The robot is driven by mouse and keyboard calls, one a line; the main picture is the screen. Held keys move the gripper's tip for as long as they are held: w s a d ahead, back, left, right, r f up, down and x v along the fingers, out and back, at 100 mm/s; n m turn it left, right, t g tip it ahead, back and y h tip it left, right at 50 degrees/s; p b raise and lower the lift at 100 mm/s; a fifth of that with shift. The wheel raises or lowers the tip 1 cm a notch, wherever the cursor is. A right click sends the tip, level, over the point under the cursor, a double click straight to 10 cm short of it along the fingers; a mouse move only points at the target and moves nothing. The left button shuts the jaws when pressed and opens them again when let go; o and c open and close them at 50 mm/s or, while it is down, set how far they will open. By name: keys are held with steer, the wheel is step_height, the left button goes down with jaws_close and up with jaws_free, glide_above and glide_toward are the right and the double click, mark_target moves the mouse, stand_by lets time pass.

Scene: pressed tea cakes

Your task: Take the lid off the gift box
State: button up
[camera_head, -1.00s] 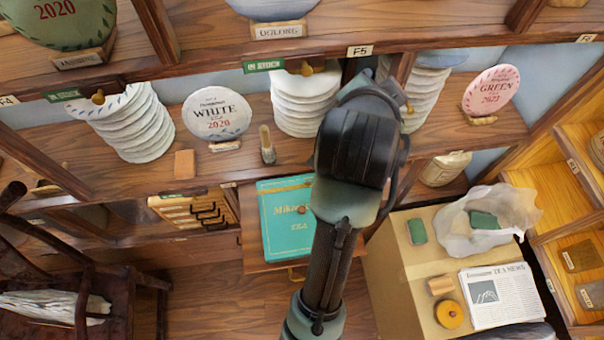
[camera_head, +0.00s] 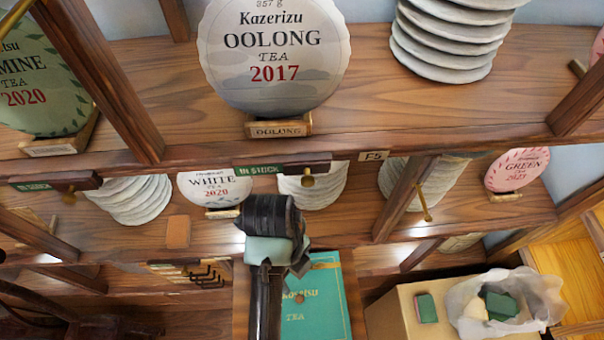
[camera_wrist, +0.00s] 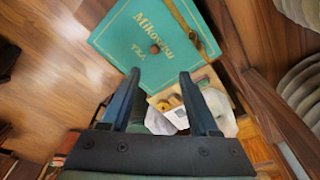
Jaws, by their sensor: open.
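The teal gift box (camera_head: 325,285) with gold lettering shows in the head view below the middle shelf, partly hidden behind my arm. Its flat lid (camera_wrist: 118,35) carries a small round brown knob (camera_wrist: 155,49) and is on the box in the wrist view. My gripper (camera_wrist: 157,73) is open, its two dark fingers apart and nothing held between them. In the head view the fingers are hidden.
Shelves above hold stacked tea cakes (camera_head: 450,35) and a large Oolong cake (camera_head: 275,55). Wooden uprights and a shelf edge (camera_head: 350,160) stand close to my arm. A cardboard carton (camera_head: 395,310) with a white bag (camera_head: 530,295) is to the right. Open floor (camera_wrist: 45,50) lies left.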

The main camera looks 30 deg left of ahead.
steer(key=b, duration=0.5)
glide_above(299, 298)
steer(key=f, duration=0.4)
steer(key=w+f, duration=0.1)
steer(key=f, duration=0.1)
steer(key=shift+a+f, duration=0.3)
steer(key=shift+a, duration=0.05)
steer(key=shift+s+d+f+p, duration=0.1)
steer(key=shift+s+f+p, duration=0.2)
steer(key=shift+f+p, duration=0.15)
steer(key=shift+s+d+f+p, duration=0.1)
steer(key=shift+f+p, duration=0.3)
steer(key=shift+f, duration=0.8)
steer(key=shift+s+d+f+p, duration=0.1)
steer(key=shift+f+p, duration=0.25)
steer(key=shift+f, duration=0.85)
steer(key=shift+c, duration=0.2)
jaws_close()
